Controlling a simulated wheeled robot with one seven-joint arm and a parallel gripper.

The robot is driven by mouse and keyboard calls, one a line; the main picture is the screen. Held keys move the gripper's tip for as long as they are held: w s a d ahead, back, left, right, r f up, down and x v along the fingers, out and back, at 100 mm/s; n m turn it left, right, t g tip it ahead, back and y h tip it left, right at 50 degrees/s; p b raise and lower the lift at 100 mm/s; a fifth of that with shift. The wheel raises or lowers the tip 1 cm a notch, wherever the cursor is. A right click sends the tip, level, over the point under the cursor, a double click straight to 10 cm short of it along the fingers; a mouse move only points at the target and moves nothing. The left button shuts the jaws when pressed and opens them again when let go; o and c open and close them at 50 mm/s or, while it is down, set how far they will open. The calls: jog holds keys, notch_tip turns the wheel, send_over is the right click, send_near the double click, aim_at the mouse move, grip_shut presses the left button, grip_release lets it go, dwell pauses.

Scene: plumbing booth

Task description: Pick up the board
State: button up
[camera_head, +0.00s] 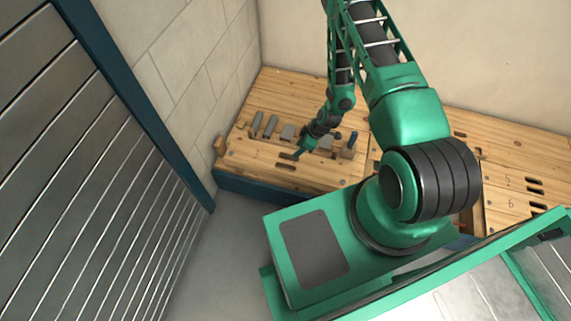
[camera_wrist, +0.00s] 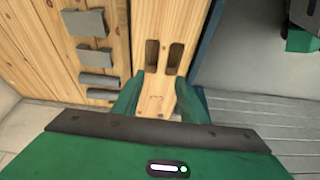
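A pale wooden board (camera_head: 262,160) with dark slots forms the front part of the left bench section in the head view. In the wrist view a wooden board (camera_wrist: 143,25) with two dark slots lies ahead of my gripper. My gripper (camera_wrist: 158,88) has its two green fingers spread apart, with wood showing between them. In the head view my gripper (camera_head: 301,150) is low over the front of the bench, beside a slot. I cannot tell whether the fingers touch the wood. Nothing is clearly held.
Several grey blocks (camera_wrist: 84,22) stand in a row on the wood, left in the wrist view; they line the bench's middle in the head view. A block wall stands behind, and a slatted metal panel (camera_head: 80,190) at left. Grey floor (camera_head: 215,250) is clear before the bench.

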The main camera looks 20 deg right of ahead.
notch_tip(320, 180, down, 2)
send_over(288, 162)
jog(key=s+d, duration=0.2)
jog(key=f, duration=0.5)
jog(key=shift+s+a, duration=0.1)
jog(key=shift+a, duration=0.1)
jog(key=shift+w+d+x, duration=0.15)
jog(key=shift+x, duration=1.25)
jog(key=shift+w+d+x, duration=0.1)
jog(key=shift+w+x, duration=0.05)
jog(key=shift+x, duration=1.25)
jog(key=shift+c, duration=0.3)
grip_shut()
